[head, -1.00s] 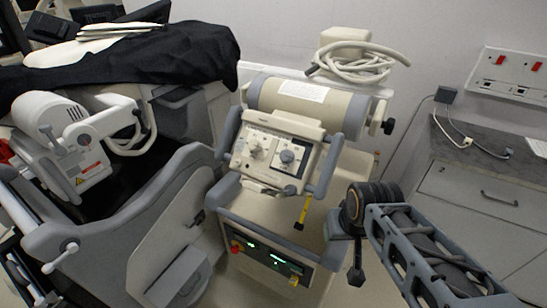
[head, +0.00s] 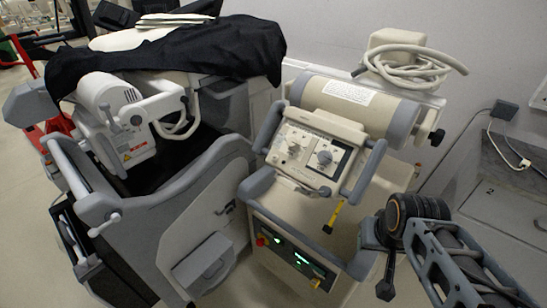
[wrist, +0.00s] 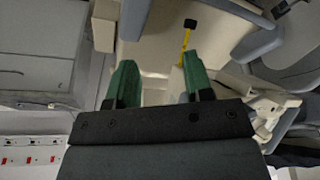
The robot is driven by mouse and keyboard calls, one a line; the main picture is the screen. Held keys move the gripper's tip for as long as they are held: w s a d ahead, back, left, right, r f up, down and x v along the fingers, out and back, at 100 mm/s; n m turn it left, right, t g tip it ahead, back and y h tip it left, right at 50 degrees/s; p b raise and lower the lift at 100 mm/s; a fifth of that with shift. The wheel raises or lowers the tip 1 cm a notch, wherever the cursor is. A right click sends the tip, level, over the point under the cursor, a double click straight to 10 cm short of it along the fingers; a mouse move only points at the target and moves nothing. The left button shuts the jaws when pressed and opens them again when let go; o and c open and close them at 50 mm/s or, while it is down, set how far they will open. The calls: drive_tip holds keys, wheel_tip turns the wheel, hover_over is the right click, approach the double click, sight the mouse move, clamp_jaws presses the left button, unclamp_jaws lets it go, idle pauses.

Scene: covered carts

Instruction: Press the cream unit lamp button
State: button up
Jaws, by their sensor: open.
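The cream unit (head: 365,230) stands in the middle of the head view, with a tilted control panel (head: 315,150) carrying knobs and small switches. Its lower front panel (head: 292,258) has green lit displays, a red knob (head: 261,241) and a small yellow part. I cannot tell which control is the lamp button. My gripper (wrist: 160,80) is open and empty in the wrist view, its green fingers apart over the cream surface. In the head view my arm reaches in from the lower right, its end beside the unit's right side.
A grey cart (head: 150,235) with a black cover (head: 175,55) stands to the left. Coiled cable (head: 415,65) lies on top behind the unit. A yellow strap (head: 336,214) hangs below the control panel. A grey cabinet (head: 510,215) is at the right by the wall.

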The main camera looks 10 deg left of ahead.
clamp_jaws()
idle(1.4)
